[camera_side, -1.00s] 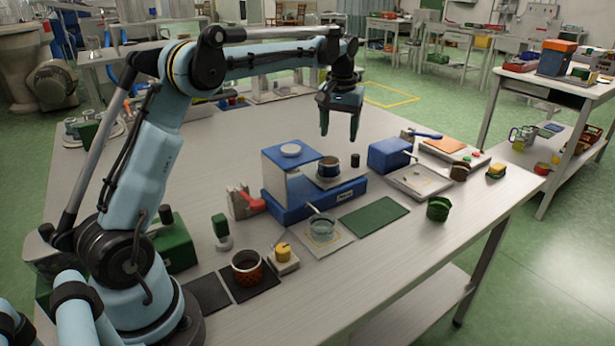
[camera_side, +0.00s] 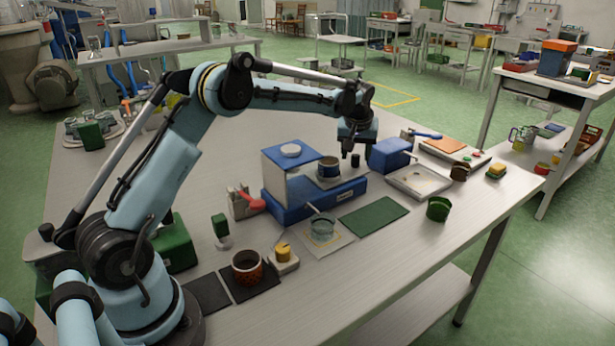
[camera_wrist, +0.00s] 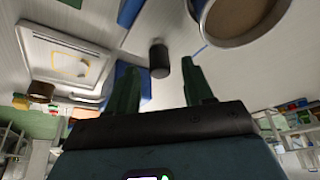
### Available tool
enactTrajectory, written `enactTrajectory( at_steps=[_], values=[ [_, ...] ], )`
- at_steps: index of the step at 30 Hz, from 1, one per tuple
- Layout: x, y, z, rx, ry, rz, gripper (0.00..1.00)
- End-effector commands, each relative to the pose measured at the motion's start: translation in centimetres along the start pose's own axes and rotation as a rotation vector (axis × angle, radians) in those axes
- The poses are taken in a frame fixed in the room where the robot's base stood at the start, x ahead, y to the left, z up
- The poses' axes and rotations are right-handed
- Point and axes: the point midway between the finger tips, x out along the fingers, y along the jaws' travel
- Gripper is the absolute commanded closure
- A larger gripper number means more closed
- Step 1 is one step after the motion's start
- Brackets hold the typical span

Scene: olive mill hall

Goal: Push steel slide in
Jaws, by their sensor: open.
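The blue machine (camera_side: 292,206) stands mid-table with a pale front panel and a round white cap on top. A pale metal piece on its base, under a round cup (camera_side: 328,170), looks like the steel slide, but I cannot tell its full outline. A short black knob (camera_side: 355,161) stands upright at its right end. The knob (camera_wrist: 158,60) and the cup's brown contents (camera_wrist: 243,14) also show in the wrist view. My gripper (camera_side: 356,150) points down above and close to the knob. Its fingers (camera_wrist: 162,85) are apart and hold nothing; I cannot tell whether they touch the knob.
A blue box (camera_side: 390,154) and a pale tray (camera_side: 420,181) stand close on the right. A glass dish (camera_side: 321,228), a green mat (camera_side: 374,217) and a green cup (camera_side: 438,209) lie in front. A red-handled item (camera_side: 246,203) is on the left.

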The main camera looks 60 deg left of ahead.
Motion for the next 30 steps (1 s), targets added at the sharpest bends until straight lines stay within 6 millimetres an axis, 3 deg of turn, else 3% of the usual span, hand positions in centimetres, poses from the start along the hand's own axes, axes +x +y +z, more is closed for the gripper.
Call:
enactTrajectory(
  at_steps=[6,14,24,30],
  values=[
    [1.32,-0.02,0.01,0.0,0.0,0.0,0.48],
    [1.38,-0.01,0.02,0.0,0.0,0.0,0.48],
    [1.35,-0.01,0.02,0.0,0.0,0.0,0.99],
    [1.34,-0.01,0.01,0.0,0.0,0.0,1.0]
  ],
)
